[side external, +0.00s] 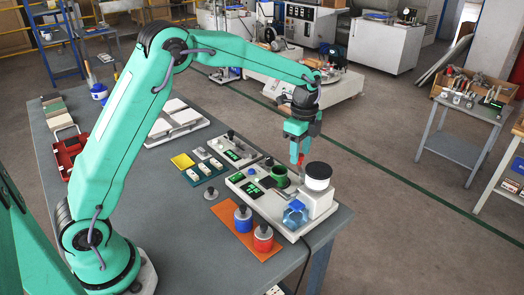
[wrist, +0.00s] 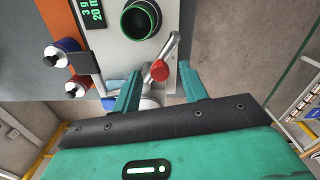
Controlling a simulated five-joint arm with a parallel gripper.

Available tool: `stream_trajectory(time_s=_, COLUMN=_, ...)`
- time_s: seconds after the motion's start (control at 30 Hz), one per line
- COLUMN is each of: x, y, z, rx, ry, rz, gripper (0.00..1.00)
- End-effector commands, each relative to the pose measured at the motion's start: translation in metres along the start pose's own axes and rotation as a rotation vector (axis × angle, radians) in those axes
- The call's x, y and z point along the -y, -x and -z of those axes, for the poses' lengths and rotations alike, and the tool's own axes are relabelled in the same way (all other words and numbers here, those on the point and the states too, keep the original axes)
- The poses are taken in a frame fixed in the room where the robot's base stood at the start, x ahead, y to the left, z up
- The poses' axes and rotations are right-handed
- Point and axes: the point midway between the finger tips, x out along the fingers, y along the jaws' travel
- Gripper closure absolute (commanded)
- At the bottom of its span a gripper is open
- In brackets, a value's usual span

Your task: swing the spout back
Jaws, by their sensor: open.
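My gripper is open. In the wrist view its two teal fingers (wrist: 159,82) stand either side of the red tip, with gaps on both sides. I cannot tell whether the fingers reach down to its height.
The pale machine base (side external: 262,205) has green displays. A blue faceted vessel (side external: 295,213) stands at its front. The container and cup crowd the gripper; open floor lies beyond the table edge.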

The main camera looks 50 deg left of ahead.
Motion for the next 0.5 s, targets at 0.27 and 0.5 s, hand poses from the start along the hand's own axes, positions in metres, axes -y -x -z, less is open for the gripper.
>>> stream_trajectory(time_s=0.27, x=0.0001, y=-0.0054, z=0.0, rx=0.0, ry=0.0, rz=0.001, gripper=0.57)
stream_trajectory(time_s=0.5, x=0.0, y=-0.0051, z=0.0, rx=0.0, ry=0.0, rz=0.001, gripper=0.82)
